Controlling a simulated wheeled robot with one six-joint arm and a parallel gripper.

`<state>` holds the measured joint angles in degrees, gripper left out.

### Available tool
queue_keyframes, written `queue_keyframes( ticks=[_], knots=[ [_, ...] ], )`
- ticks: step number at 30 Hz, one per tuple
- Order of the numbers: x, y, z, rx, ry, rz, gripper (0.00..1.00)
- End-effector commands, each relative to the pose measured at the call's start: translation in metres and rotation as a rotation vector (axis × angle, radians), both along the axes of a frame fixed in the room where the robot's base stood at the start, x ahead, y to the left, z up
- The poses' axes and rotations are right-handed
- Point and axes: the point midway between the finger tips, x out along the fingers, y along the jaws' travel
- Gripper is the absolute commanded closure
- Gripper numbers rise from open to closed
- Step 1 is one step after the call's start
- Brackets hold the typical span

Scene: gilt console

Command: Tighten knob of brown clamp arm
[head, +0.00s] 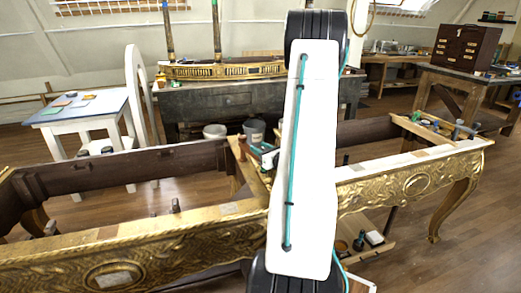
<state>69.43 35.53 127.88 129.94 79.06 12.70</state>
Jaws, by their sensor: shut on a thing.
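The gilt console (130,240) runs across the foreground, with a carved gold front rail and a dark open inside frame. My white arm link stands upright in front of its middle and hides part of it. My gripper is not visible. I cannot pick out a brown clamp arm or its knob with certainty. Clamp-like dark pieces (458,129) sit at the console's right end. A small teal and white object (265,155) lies on the middle crosspiece, partly behind my arm.
A white table (78,113) stands at the left. A dark workbench (190,101) behind carries a gilt piece (225,71). Buckets (254,130) stand between the bench and console. A brown drawer chest (465,47) is at the back right.

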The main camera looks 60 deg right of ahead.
Motion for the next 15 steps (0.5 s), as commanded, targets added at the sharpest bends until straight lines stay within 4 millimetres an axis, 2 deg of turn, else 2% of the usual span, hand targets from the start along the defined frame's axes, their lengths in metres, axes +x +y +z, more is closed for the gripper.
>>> queue_keyframes(
  ticks=[6,15],
  knots=[
    [0.0000,-0.0015,0.0019,-0.003,-0.003,-0.103,0.86],
    [-0.0009,-0.0032,0.0022,-0.004,-0.005,-0.160,0.86]
  ],
)
